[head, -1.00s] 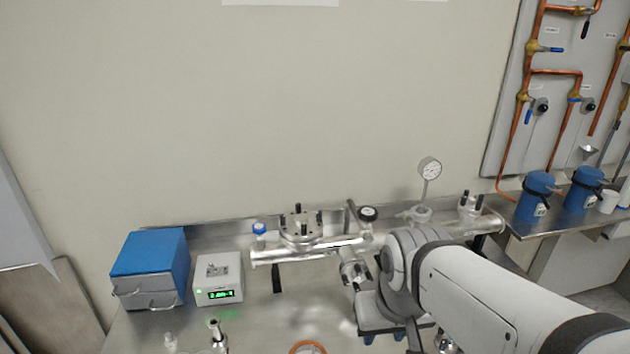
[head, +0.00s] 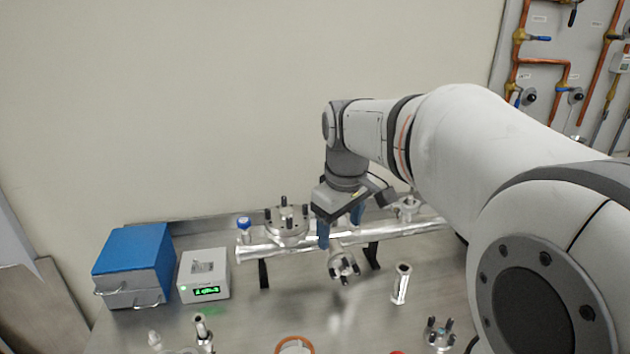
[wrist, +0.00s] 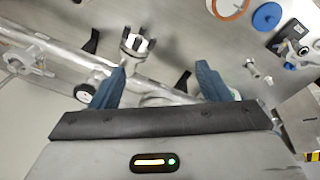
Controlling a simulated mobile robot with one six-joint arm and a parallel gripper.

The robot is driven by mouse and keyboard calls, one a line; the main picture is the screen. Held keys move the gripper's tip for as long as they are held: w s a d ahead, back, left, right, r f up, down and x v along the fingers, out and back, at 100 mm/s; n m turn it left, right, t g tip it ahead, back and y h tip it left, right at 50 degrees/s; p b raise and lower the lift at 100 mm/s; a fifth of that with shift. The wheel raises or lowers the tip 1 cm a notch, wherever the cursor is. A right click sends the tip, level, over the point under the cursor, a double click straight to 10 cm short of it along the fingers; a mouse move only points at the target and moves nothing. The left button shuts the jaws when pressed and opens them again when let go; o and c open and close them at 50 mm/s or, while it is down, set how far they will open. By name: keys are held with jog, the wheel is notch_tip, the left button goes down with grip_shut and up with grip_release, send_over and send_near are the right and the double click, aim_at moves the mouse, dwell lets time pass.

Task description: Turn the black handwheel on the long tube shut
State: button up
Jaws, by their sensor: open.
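The long silvery tube (head: 272,250) lies along the back of the bench; it also crosses the wrist view (wrist: 62,58). My gripper (head: 340,228) is open and empty, pointing down over the tube, with its two blue fingers apart. In the wrist view, the fingers (wrist: 160,85) straddle part of the tube near a short side branch. The black handwheel (wrist: 84,93), with a pale centre, shows there just outside the left finger, partly covered by it. It is not between the fingers. In the head view now my gripper hides the handwheel.
A bolted flange (head: 287,220) stands on the tube left of my gripper. A side port (head: 343,266) sticks out in front. A grey box with a green display (head: 203,275) and a blue case (head: 135,262) sit at the left. A loose metal fitting (head: 401,284) stands on the bench.

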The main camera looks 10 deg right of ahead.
jog(key=w+d+n, duration=0.3)
jog(key=w, duration=0.3)
jog(key=w+d+n+g+b, duration=0.1)
jog(key=w+d+n, duration=0.2)
jog(key=w, duration=0.3)
jog(key=w+d+n+b, duration=0.1)
jog(key=w+d+n, duration=0.2)
jog(key=w, duration=0.3)
jog(key=shift+d+r+g, duration=0.1)
jog(key=shift+d+g, duration=0.2)
jog(key=shift+w+d, duration=0.15)
jog(key=shift+w, duration=0.05)
notch_tip(320, 180, down, 8)
jog(key=shift+r+b, duration=0.15)
jog(key=shift+b, duration=0.35)
jog(key=shift+c, duration=0.2)
